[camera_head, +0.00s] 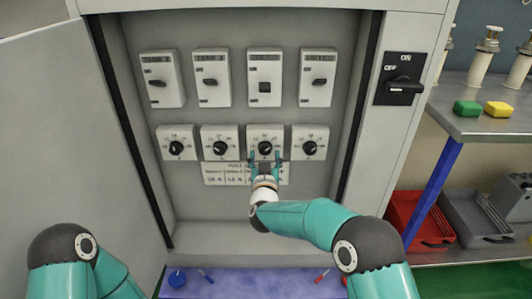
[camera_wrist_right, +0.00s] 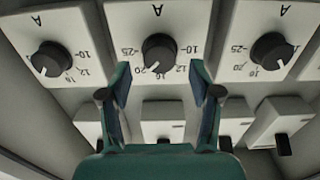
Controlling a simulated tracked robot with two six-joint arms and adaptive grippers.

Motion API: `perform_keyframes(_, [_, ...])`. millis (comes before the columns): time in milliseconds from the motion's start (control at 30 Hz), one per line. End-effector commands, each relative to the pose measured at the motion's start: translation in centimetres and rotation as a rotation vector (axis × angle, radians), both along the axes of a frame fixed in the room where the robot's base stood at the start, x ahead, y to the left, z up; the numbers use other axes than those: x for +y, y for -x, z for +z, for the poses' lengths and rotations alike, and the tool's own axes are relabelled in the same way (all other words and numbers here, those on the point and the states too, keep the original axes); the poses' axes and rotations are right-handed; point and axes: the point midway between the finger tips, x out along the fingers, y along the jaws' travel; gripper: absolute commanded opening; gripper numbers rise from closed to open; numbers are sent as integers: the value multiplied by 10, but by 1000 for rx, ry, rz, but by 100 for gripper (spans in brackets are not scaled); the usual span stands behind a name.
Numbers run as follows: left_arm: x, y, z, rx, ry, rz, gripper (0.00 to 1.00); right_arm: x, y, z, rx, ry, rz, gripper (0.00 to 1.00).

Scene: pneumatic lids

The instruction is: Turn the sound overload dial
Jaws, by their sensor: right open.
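Four overload dials, black knobs on white square plates, form a row in the open cabinet in the head view: the leftmost (camera_head: 176,148), the second (camera_head: 220,148), the third (camera_head: 265,148) and the rightmost (camera_head: 310,148). A label plate (camera_head: 214,174) below them is too small to read fully. My right gripper (camera_head: 264,158) is open at the third dial. In the right wrist view, its fingers (camera_wrist_right: 160,95) are spread, with a dial knob (camera_wrist_right: 158,52) beyond and between their tips, apparently ungripped. My left arm shows at lower left; its gripper is out of view.
Several switch units (camera_head: 208,78) sit above the dials; the third one's lever is lower than the others. A black ON/OFF switch (camera_head: 402,86) is on the right frame. The cabinet door (camera_head: 60,130) stands open at left. A shelf (camera_head: 485,125) is at right.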

Motion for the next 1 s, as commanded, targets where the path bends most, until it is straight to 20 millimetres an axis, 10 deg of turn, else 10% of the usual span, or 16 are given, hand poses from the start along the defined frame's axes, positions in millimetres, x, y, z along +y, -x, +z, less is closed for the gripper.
perform_keyframes(667, [0,0,-2,0,0,0,40,-1,-32,0,1,0,-1,63])
perform_keyframes(1000, [0,0,-2,0,0,0,40,-1,-32,0,1,-1,-1,10])
